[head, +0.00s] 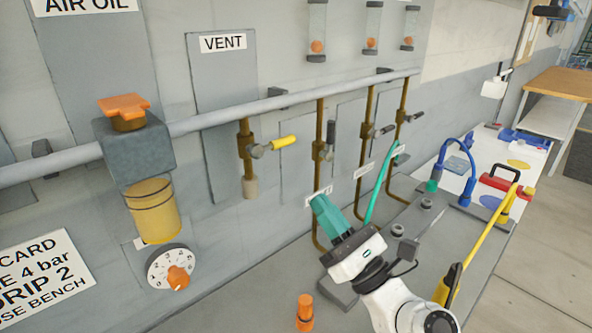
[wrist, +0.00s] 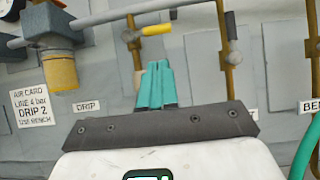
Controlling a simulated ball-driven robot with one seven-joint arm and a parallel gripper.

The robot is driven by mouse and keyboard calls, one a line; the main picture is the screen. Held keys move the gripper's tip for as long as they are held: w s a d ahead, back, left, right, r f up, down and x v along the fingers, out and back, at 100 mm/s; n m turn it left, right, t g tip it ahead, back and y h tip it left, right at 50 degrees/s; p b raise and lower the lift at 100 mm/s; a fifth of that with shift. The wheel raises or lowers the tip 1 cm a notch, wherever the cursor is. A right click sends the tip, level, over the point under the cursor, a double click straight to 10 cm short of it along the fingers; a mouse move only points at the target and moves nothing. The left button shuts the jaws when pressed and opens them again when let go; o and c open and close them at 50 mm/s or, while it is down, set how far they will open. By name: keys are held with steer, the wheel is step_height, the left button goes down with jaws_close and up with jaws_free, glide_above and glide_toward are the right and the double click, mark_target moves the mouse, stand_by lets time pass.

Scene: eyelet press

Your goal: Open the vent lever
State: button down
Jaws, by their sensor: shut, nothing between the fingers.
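The vent lever (head: 284,142) has a yellow handle and sits on a short brass pipe under the VENT label (head: 223,43). In the head view its handle points to the right and slightly up, across the pipe. It also shows in the wrist view (wrist: 157,30), near the top. My gripper (head: 321,202) has teal fingers, shut and empty. It is below and to the right of the vent lever in the head view, apart from it. In the wrist view the fingertips (wrist: 157,66) point up toward the wall, below the yellow handle.
Several brass pipes with dark-handled valves (head: 323,150) stand to the right of the vent. A grey rail pipe (head: 300,94) runs above. An oiler with a yellow bowl (head: 152,208) and a dial (head: 170,268) are at left. A green hose (head: 380,182) rises right of my gripper.

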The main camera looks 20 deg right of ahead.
mark_target(275, 145)
steer(key=p+x, duration=0.4)
steer(key=x, duration=0.6)
steer(key=shift+n+y+b, duration=0.35)
steer(key=shift+n+y, duration=0.05)
steer(key=shift+d+r+n, duration=0.1)
steer(key=shift+r+n, duration=0.05)
steer(key=shift+n, duration=0.25)
